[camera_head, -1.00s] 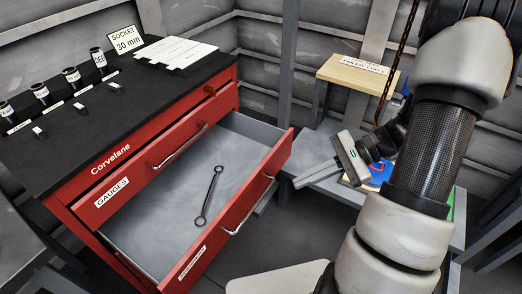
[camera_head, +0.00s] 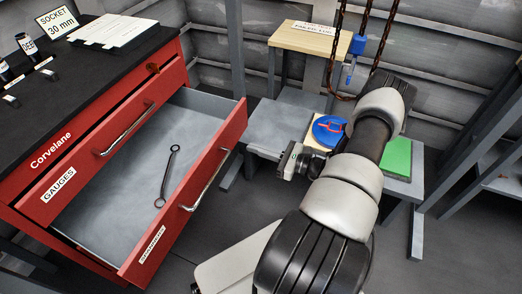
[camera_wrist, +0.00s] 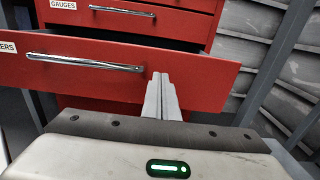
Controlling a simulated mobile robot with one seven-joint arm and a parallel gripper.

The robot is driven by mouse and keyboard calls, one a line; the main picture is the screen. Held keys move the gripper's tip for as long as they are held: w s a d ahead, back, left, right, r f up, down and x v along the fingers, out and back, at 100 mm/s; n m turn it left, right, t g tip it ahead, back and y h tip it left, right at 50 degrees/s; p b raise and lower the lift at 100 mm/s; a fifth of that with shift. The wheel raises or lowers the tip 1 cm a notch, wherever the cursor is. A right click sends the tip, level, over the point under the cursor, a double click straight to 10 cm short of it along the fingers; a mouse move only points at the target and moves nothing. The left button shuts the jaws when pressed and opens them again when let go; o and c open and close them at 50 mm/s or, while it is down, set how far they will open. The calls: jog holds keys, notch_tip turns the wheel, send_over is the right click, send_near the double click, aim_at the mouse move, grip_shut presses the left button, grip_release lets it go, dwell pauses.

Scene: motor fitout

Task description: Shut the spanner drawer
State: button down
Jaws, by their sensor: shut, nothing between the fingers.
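The spanner drawer (camera_head: 185,205) is pulled far out of the red cabinet, below the drawer labelled GAUGES. A dark double-ended spanner (camera_head: 167,175) lies on its grey floor. The drawer's red front with its bar handle (camera_head: 207,185) also shows in the wrist view (camera_wrist: 205,80), where its label (camera_wrist: 7,47) is cut off at the left edge. My gripper (camera_wrist: 161,76) is shut and empty. Its fingers point at the drawer front, right of the handle; I cannot tell whether they touch it. In the head view the fingertips are not clearly visible.
The GAUGES drawer (camera_head: 100,150) looks shut. Sockets and a SOCKET 30 mm sign (camera_head: 57,20) stand on the black cabinet top. A grey bench (camera_head: 280,125) with a blue round item (camera_head: 327,130) and a green panel (camera_head: 397,158) stands behind my arm. Chains hang near a wooden-topped stand (camera_head: 300,38).

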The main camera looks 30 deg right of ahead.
aim_at(223, 138)
jog(key=x, duration=0.9)
jog(key=shift+a+b, duration=0.1)
jog(key=shift+b, duration=0.25)
jog(key=shift+w, duration=0.15)
